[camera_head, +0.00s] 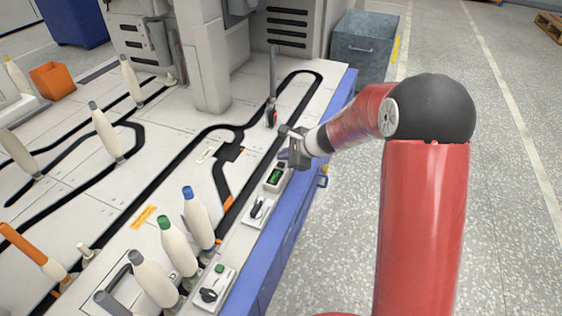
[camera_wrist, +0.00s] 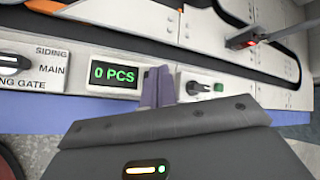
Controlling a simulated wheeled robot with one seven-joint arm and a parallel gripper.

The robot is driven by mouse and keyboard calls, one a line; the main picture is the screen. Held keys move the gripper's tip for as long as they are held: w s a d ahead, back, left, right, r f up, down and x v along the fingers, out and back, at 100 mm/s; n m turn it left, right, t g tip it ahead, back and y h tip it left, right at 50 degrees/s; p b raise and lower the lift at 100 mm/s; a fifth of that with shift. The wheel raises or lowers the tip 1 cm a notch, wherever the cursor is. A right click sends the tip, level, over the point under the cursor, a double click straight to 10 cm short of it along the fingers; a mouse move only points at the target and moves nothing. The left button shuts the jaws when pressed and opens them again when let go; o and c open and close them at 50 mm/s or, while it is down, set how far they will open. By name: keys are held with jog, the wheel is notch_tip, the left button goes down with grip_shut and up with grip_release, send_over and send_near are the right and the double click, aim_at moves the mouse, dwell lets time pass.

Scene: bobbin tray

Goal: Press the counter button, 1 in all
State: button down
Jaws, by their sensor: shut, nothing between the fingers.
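The counter box (camera_head: 272,187) sits near the table's front edge in the head view, with a small green display (camera_head: 276,175). In the wrist view the counter display (camera_wrist: 113,74) reads "0 PCS". My gripper (camera_head: 286,156) is over the box's far end, and its shut, empty fingers (camera_wrist: 158,84) show just right of the display in the wrist view. I cannot see the counter button; the fingers cover the area beside the display. I cannot tell whether they touch the box.
A gate switch (camera_head: 258,209) is nearer along the edge; its knob (camera_wrist: 12,64) shows in the wrist view. Another panel with a dark knob and green button (camera_wrist: 219,87) is right of the fingers. Several bobbins, one blue-topped (camera_head: 197,218), stand on the table's left.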

aim_at(284, 165)
notch_tip(284, 165, up, 5)
jog(key=p, duration=0.4)
dwell(0.3)
dwell(0.6)
jog(key=s+d+r+n+p, duration=0.2)
jog(key=s+r+n, duration=0.4)
jog(key=r, duration=0.5)
jog(key=s+d+r+n+h+p, duration=0.2)
jog(key=s+d+r+n, duration=0.1)
jog(key=s, duration=0.6)
jog(key=s+d+r+n+h+p, duration=0.2)
jog(key=s+d+r+n, duration=0.2)
jog(key=s+d, duration=0.3)
jog(key=s+d+r+n+h+p, duration=0.2)
jog(key=s+d+r, duration=0.3)
jog(key=s, duration=0.7)
jog(key=shift+s+r+n+h, duration=0.2)
jog(key=shift+s+n+h, duration=0.15)
jog(key=shift+n+h, duration=0.35)
